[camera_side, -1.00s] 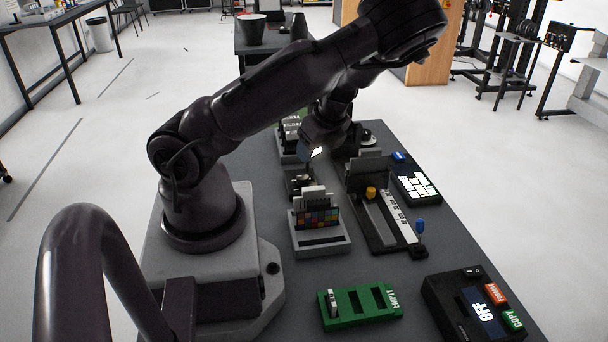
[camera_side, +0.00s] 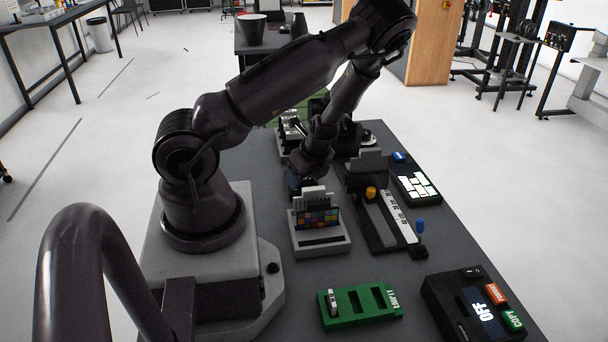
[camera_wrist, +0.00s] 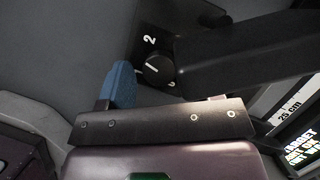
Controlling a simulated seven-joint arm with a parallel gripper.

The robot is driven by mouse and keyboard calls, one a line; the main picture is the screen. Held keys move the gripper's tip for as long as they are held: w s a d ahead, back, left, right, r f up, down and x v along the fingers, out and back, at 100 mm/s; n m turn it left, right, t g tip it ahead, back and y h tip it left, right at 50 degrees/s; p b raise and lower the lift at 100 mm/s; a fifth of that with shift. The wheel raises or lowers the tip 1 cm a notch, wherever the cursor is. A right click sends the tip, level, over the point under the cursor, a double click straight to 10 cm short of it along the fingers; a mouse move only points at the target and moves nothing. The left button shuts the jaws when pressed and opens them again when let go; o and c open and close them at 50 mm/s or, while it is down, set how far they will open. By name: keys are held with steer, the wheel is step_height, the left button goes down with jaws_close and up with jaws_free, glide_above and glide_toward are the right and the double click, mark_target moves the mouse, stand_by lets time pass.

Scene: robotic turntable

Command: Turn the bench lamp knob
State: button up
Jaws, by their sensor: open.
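The lamp knob (camera_wrist: 158,69) is a small round black knob with a white pointer line. It shows in the upper middle of the wrist view, on a dark base beside a white "2". My gripper (camera_side: 299,186) points down behind the colour-chart stand in the side view and hides the knob there. My gripper is open. In the wrist view one blue finger (camera_wrist: 121,84) stands just left of the knob, and I cannot tell whether it touches. The other finger is not clear. A dark bar (camera_wrist: 245,52), perhaps part of the lamp, extends right from the knob.
The colour-chart stand (camera_side: 322,239) is close in front of my gripper. To its right is a black slider unit (camera_side: 378,236) with a yellow knob. A green tray (camera_side: 350,321) and a black box with buttons (camera_side: 450,310) lie nearer. Bare table lies between them.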

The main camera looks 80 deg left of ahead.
steer(key=shift+c, duration=0.2)
steer(key=c, duration=0.9)
steer(key=shift+m, duration=0.6)
steer(key=shift+s+r+m+t, duration=0.15)
steer(key=shift+m+t, duration=0.45)
steer(key=shift+m, duration=0.4)
steer(key=shift+m+t+y, duration=0.3)
steer(key=shift+m+t, duration=0.1)
steer(key=shift+m, duration=0.8)
steer(key=o, duration=0.9)
steer(key=shift+o, duration=0.2)
